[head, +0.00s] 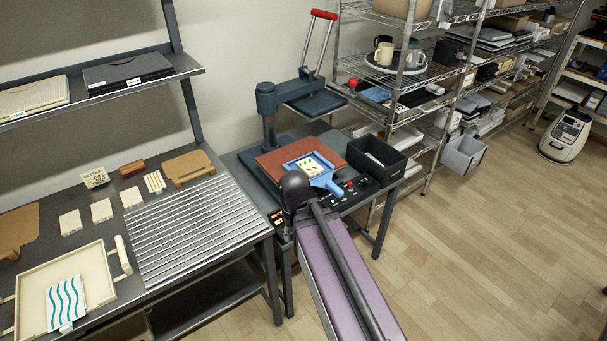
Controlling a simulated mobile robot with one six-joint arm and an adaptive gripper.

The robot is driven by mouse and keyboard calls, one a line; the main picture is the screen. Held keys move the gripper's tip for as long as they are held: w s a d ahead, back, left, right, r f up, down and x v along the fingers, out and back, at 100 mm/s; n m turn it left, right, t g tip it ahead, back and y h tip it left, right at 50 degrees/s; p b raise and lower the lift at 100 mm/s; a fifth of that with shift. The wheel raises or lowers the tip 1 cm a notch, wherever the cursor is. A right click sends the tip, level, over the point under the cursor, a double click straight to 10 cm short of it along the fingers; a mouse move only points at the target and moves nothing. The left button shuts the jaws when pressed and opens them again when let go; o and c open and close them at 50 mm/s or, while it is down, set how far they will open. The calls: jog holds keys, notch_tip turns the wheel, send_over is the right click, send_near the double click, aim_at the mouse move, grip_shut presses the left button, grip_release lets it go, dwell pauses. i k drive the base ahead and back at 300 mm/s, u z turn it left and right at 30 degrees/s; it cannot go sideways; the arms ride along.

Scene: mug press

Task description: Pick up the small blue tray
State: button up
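A small blue tray (323,180) lies on the red-brown plate (272,162) of the press, with a patterned white and yellow sheet (306,166) on it. A blue tab sticks out from its front edge toward my arm. My arm's dark rounded joint (295,188) stands just in front and to the left of the tray. My gripper cannot be made out; it seems hidden behind this joint, so its contact with the tray cannot be told. Another blue flat item (376,94) lies on the wire shelf.
The press's upper plate (316,104) is swung up, with its red handle (324,14) raised. A black bin (376,160) stands right of the tray. A control panel (350,190) lies in front. The left bench holds a ribbed metal rack (190,230) and a cream tray (28,290).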

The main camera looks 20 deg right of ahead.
aim_at(324, 180)
jog(key=u, duration=1.45)
jog(key=i, duration=0.4)
jog(key=z, duration=1.55)
